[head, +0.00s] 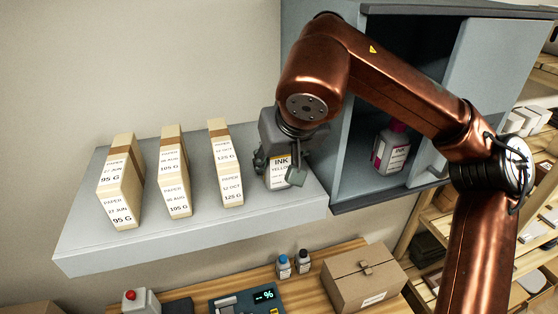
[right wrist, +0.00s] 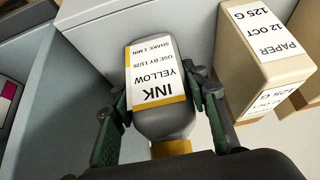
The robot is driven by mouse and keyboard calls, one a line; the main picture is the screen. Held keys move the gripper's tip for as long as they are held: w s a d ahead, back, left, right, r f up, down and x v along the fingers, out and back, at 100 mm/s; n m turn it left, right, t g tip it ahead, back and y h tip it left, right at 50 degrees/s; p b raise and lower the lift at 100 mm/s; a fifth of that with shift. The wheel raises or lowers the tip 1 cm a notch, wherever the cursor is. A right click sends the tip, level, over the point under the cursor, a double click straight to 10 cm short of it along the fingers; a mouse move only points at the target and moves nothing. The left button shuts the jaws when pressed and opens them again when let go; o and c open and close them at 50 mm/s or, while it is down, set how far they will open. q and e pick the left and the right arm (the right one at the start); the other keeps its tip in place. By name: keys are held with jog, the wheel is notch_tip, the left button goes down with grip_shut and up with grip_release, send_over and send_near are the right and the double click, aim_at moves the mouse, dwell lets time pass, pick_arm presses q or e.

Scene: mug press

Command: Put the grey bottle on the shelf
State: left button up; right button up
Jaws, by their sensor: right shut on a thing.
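The grey bottle (head: 278,174) has a yellow-edged white label reading INK YELLOW and is at the right end of the grey wall shelf (head: 190,231). It also shows in the right wrist view (right wrist: 166,121), with its yellow cap toward my wrist. My right gripper (right wrist: 165,92) comes from above and is shut on the bottle, one finger on each side. The bottle's base is over the shelf top; I cannot tell whether it touches. My left gripper is not in view.
Several paper packs stand left of the bottle, the nearest being the 125 G pack (head: 226,163). An open grey cabinet (head: 350,150) adjoins on the right, holding a magenta-labelled bottle (head: 391,147). Below are a cardboard box (head: 365,280) and two small bottles (head: 283,267).

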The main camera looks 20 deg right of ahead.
jog(key=shift+a+f, duration=0.1)
jog(key=shift+a, duration=0.05)
jog(key=o, duration=1.6)
jog(key=shift+c, duration=0.2)
jog(key=shift+s+r, duration=0.2)
jog(key=shift+r, duration=0.2)
jog(key=v, duration=1.1)
jog(key=shift+r, duration=0.2)
jog(key=shift+s, duration=0.1)
